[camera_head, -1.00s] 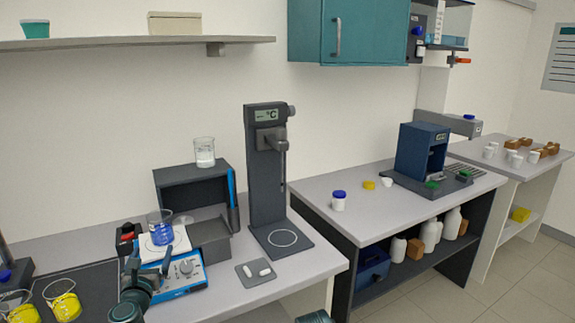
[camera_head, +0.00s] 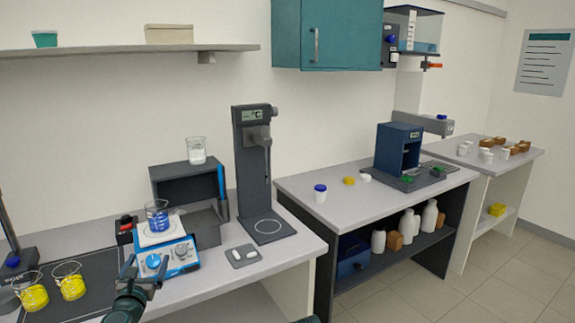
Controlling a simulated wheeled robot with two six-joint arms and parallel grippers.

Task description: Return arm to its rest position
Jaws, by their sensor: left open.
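My left gripper (camera_head: 138,269) is at the lower left, in front of the blue stirrer hotplate (camera_head: 180,257) and near the bench's front edge. Its jaws are open and hold nothing. A beaker with blue liquid (camera_head: 157,216) stands on the white plate of the hotplate, apart from the gripper. My right gripper does not show. Only a small teal piece of mine shows at the bottom edge.
Two beakers of yellow liquid (camera_head: 70,281) stand on a dark mat (camera_head: 97,266) at left. A dark stand with a display (camera_head: 251,170), a small grey tray with white bars (camera_head: 244,256) and a dark box (camera_head: 185,185) topped by a beaker (camera_head: 196,150) stand nearby.

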